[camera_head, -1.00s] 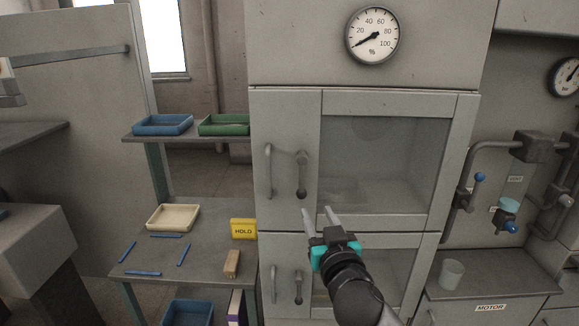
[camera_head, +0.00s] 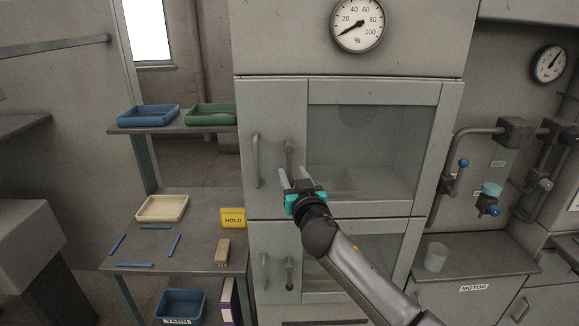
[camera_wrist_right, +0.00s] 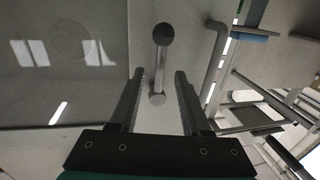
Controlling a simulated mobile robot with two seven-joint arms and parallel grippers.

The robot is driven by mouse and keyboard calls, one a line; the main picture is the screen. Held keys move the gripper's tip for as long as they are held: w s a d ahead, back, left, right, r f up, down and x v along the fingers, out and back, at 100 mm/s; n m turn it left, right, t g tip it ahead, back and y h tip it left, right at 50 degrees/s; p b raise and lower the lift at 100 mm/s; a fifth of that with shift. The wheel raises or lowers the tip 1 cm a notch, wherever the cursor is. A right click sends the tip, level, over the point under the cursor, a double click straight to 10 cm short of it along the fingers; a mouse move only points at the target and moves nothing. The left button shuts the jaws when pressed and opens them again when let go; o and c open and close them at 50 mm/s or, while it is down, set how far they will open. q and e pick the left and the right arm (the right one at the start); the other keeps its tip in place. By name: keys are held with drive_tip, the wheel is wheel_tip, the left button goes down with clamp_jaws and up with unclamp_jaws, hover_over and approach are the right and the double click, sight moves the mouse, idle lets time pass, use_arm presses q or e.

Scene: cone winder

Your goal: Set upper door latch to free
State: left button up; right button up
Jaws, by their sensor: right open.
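The upper door latch (camera_head: 289,147) is a grey lever with rounded ends on the upper cabinet door, pointing up and down, right of a long vertical handle (camera_head: 256,160). My right gripper (camera_head: 290,172) is in front of the latch's lower part and hides it. In the right wrist view the latch (camera_wrist_right: 161,60) has a dark knob at one end and a paler round end. My right gripper (camera_wrist_right: 160,75) is open, with one finger on each side of the latch's paler end; I see no contact. My left gripper is out of view.
The lower door has a similar latch (camera_head: 289,272). Left of the cabinet, a shelf holds a blue tray (camera_head: 148,115) and a green tray (camera_head: 210,114). The table below holds a cream tray (camera_head: 162,208) and a yellow HOLD block (camera_head: 233,218). Pipes (camera_head: 470,133) run at right.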

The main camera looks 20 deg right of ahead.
sight(290, 168)
drive_tip(key=shift+w+d, duration=0.15)
drive_tip(key=shift+w, duration=2)
clamp_jaws()
